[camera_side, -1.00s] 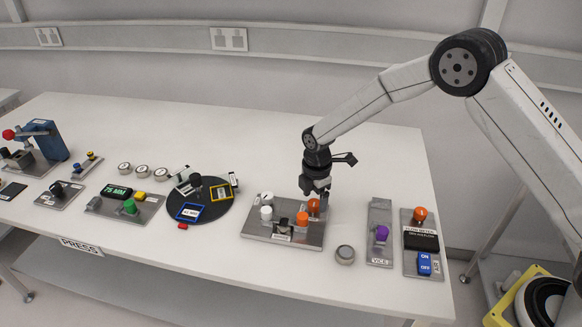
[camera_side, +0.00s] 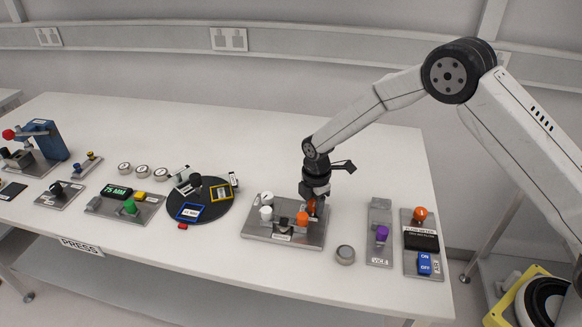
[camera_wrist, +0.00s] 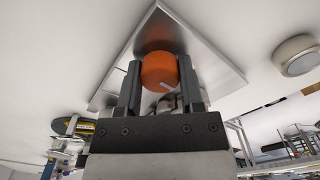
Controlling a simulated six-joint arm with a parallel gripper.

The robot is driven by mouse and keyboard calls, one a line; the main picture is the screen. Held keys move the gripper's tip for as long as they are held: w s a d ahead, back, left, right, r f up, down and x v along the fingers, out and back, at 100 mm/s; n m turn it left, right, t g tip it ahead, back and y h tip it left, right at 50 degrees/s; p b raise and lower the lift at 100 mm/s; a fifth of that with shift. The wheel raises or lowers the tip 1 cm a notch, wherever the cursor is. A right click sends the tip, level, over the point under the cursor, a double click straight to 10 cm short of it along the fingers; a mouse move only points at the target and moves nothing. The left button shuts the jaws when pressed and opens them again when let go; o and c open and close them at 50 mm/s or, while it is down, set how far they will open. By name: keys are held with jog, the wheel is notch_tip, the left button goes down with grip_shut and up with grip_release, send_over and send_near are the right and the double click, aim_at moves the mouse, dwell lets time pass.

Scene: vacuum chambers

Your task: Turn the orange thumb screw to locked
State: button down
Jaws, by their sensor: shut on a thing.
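A round orange knob (camera_wrist: 158,70) with a short white mark on its face sits on a grey metal plate (camera_wrist: 209,68) in the wrist view. My gripper (camera_wrist: 160,83) is shut on this knob, with one finger on each side. In the side view, my gripper (camera_side: 313,206) points down over the back right of the plate (camera_side: 257,236) and partly hides the orange knob (camera_side: 311,207). A second orange knob (camera_side: 302,218) stands just in front of it. I cannot tell from the mark whether the screw is locked.
White knobs (camera_side: 266,213) and a black part (camera_side: 283,224) share the plate. A round grey-white puck (camera_side: 345,254) lies to its right. Further right are a purple knob (camera_side: 381,233) and a panel with another orange knob (camera_side: 420,214). A black turntable (camera_side: 212,209) lies left.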

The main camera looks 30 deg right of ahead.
jog(key=shift+m, duration=0.4)
jog(key=m, duration=1.2)
jog(key=shift+m, duration=0.3)
jog(key=m, duration=0.4)
jog(key=shift+m, duration=0.3)
jog(key=shift+c, duration=1.1)
grip_release()
